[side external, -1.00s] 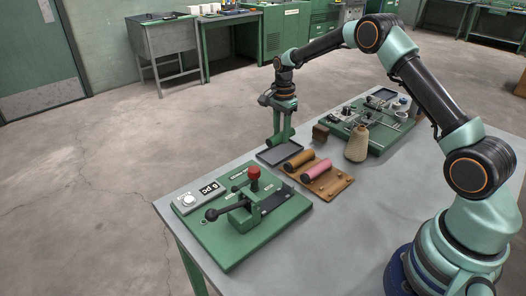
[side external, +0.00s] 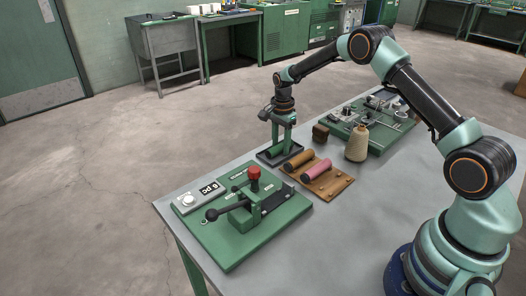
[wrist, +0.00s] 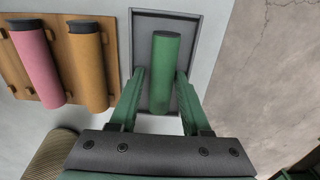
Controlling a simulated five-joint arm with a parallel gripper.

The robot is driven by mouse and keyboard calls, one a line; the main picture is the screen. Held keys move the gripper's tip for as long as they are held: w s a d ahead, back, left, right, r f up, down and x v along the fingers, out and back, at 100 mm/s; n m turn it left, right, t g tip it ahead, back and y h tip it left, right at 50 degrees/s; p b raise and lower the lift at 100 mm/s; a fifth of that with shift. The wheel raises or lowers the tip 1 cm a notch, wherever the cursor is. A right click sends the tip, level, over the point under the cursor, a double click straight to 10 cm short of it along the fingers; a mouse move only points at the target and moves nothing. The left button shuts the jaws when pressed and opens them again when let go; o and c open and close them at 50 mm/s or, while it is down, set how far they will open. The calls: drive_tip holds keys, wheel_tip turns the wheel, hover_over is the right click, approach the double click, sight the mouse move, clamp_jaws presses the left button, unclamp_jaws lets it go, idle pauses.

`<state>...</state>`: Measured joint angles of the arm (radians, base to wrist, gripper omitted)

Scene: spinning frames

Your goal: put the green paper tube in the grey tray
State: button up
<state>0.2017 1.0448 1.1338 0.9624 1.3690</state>
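The green paper tube (wrist: 164,75) lies lengthwise in the grey tray (wrist: 196,28), on the tray floor as far as the wrist view shows. The grey tray also shows in the side view (side external: 264,158), at the table's far edge, with the tube (side external: 276,152) partly hidden behind a finger. My gripper (wrist: 160,74) is over the tray with a finger on each side of the tube. The fingers stand apart, with a visible gap on the left of the tube. The right fingertip is very close to the tube. In the side view my gripper (side external: 280,149) points straight down.
A wooden rack (side external: 333,185) beside the tray holds an orange tube (side external: 299,160) and a pink tube (side external: 317,170). A green fixture with a red knob (side external: 254,173) stands in front.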

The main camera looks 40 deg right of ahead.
wheel_tip(320, 180, up, 12)
wheel_tip(320, 180, up, 7)
drive_tip(key=n+t, duration=0.1)
drive_tip(key=n, duration=0.2)
hover_over(281, 145)
drive_tip(key=s+a, duration=0.3)
drive_tip(key=s+a+r+n+t, duration=0.2)
drive_tip(key=s+a+r+n, duration=0.2)
drive_tip(key=s+r+n, duration=0.25)
drive_tip(key=s+a+f+n+t, duration=0.1)
drive_tip(key=s+a+n+t, duration=0.1)
drive_tip(key=s+n, duration=0.6)
drive_tip(key=shift+s+a+t, duration=0.3)
drive_tip(key=shift+s+a, duration=0.55)
drive_tip(key=shift+s, duration=2.35)
drive_tip(key=shift+n, duration=0.25)
